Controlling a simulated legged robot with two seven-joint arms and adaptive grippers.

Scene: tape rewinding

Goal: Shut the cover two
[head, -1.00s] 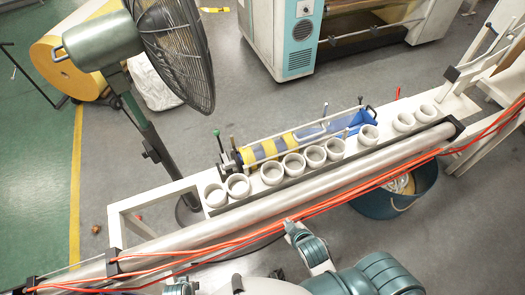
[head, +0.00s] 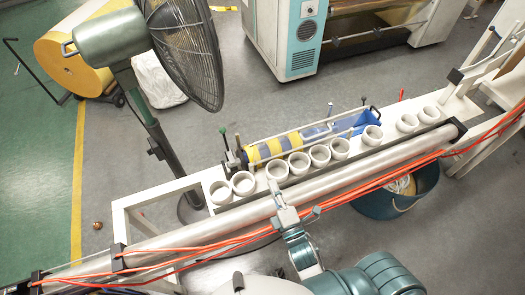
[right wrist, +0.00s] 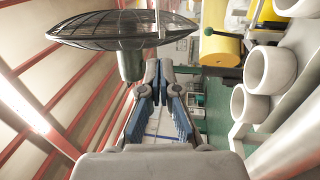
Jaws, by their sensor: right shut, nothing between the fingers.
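A small tape rewinder (head: 268,150) with blue and yellow rolls lies along the far side of the white bench in the head view. Metal rods run along it, with a blue part (head: 367,117) at its right end. I cannot tell which part is cover two or how far open it is. My left gripper is not in view.
Several white rings (head: 277,170) stand in a row on the bench (head: 190,181). A long steel roller (head: 350,169) and orange cables (head: 215,244) run along the near side. A fan (head: 187,45) stands at the left, and a teal bucket (head: 385,205) below.

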